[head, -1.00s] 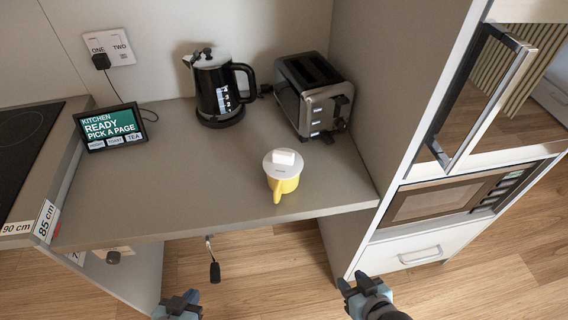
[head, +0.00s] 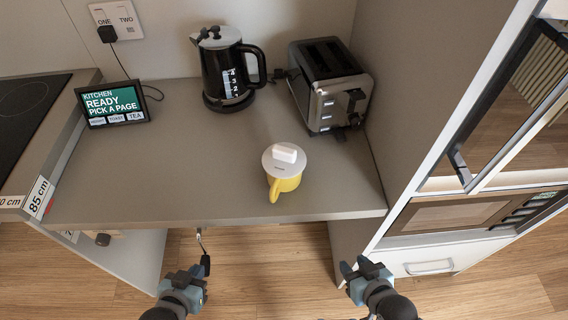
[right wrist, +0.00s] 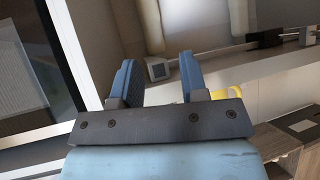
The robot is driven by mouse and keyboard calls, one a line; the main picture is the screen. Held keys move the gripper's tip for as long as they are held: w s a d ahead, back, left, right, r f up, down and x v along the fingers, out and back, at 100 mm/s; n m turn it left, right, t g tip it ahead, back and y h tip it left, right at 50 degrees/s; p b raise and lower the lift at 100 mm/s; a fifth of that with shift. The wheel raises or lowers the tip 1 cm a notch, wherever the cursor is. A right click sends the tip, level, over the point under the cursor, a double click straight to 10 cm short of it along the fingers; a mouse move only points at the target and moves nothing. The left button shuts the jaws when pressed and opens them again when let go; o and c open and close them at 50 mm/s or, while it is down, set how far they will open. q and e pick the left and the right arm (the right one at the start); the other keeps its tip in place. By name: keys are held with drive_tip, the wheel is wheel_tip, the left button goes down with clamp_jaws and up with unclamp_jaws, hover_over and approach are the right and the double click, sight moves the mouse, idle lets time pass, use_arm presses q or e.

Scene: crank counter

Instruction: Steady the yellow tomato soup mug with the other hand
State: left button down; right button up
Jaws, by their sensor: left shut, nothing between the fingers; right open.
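The yellow tomato soup mug (head: 287,185) stands upright near the front edge of the counter in the head view, its handle towards me. A pale round lid (head: 270,160) with a white block-shaped knob covers its top. My left gripper (head: 186,275) is shut and empty, below and left of the mug, in front of the counter. My right gripper (head: 361,268) is open and empty, below and right of the mug, also clear of the counter. In the right wrist view the open fingers (right wrist: 158,82) have nothing between them; a patch of yellow shows at the right.
A black kettle (head: 226,75) and a toaster (head: 330,90) stand behind the mug. A tablet screen (head: 112,104) stands at the left. A crank handle (head: 205,264) hangs below the counter edge beside my left gripper. A tall cabinet (head: 425,95) bounds the right. The counter left of the mug is clear.

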use_arm(q)
drive_tip(key=shift+d+r, duration=0.1)
drive_tip(key=shift+d, duration=0.1)
use_arm(e)
drive_tip(key=shift+w+d+r, duration=0.15)
drive_tip(key=shift+w+d, duration=0.1)
drive_tip(key=shift+w, duration=0.05)
use_arm(q)
drive_tip(key=shift+w, duration=0.1)
use_arm(e)
drive_tip(key=shift+o, duration=1.2)
drive_tip(key=shift+w+r, duration=0.2)
drive_tip(key=n+g, duration=0.9)
drive_tip(key=n, duration=0.2)
approach(285, 149)
drive_tip(key=shift+y, duration=0.3)
drive_tip(key=x, duration=1)
drive_tip(key=shift+d+f, duration=0.1)
drive_tip(key=shift+f, duration=0.1)
